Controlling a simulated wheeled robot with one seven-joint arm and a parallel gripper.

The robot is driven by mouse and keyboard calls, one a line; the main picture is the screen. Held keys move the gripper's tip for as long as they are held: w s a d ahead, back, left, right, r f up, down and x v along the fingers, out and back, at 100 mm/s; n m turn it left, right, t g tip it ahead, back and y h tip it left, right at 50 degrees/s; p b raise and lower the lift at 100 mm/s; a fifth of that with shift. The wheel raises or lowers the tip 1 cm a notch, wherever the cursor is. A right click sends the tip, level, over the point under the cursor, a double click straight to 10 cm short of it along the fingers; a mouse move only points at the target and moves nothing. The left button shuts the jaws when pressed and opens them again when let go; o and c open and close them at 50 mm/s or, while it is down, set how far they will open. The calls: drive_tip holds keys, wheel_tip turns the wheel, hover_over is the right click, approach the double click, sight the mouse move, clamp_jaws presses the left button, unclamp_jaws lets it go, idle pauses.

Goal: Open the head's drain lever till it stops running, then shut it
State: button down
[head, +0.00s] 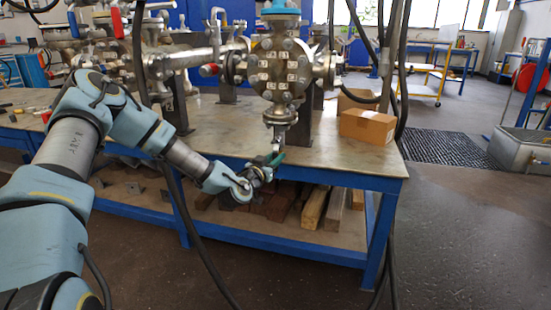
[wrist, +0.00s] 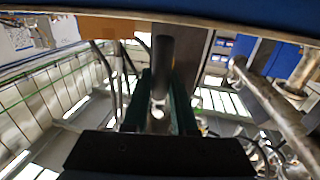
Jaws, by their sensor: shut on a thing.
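The flanged metal head (head: 278,68) stands over the front of the bench, with a narrow drain outlet (head: 280,115) under it. My gripper (head: 275,158) is just below this outlet, at the bench's front edge, its green fingers small in the head view. In the wrist view, my gripper (wrist: 166,108) has its two green fingers on either side of a dark rod-like drain lever (wrist: 163,60) and is shut on it. The lever's angle is hard to tell, and its pivot is hidden. No stream of liquid can be made out.
The steel-topped bench (head: 350,160) has a blue frame, with timber blocks (head: 313,207) on its lower shelf. A cardboard box (head: 367,125) sits right of the outlet. More pipework (head: 190,60) stands to the left. Dark hoses (head: 400,75) hang at the right; the floor in front is clear.

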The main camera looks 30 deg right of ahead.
drive_tip(key=shift+s+d, duration=0.1)
idle(0.3)
drive_tip(key=s+d+r+n+t+b, duration=0.1)
drive_tip(key=r+n+t, duration=0.1)
drive_tip(key=n, duration=0.8)
drive_tip(key=s+d+r+n+t+b, duration=0.1)
drive_tip(key=s+d+r+n+t, duration=0.1)
drive_tip(key=n, duration=0.8)
drive_tip(key=shift+s+d+r+y, duration=0.15)
drive_tip(key=shift+d+r+y, duration=0.1)
drive_tip(key=shift+r+y, duration=0.25)
drive_tip(key=shift+r, duration=0.1)
drive_tip(key=c, duration=0.7)
unclamp_jaws()
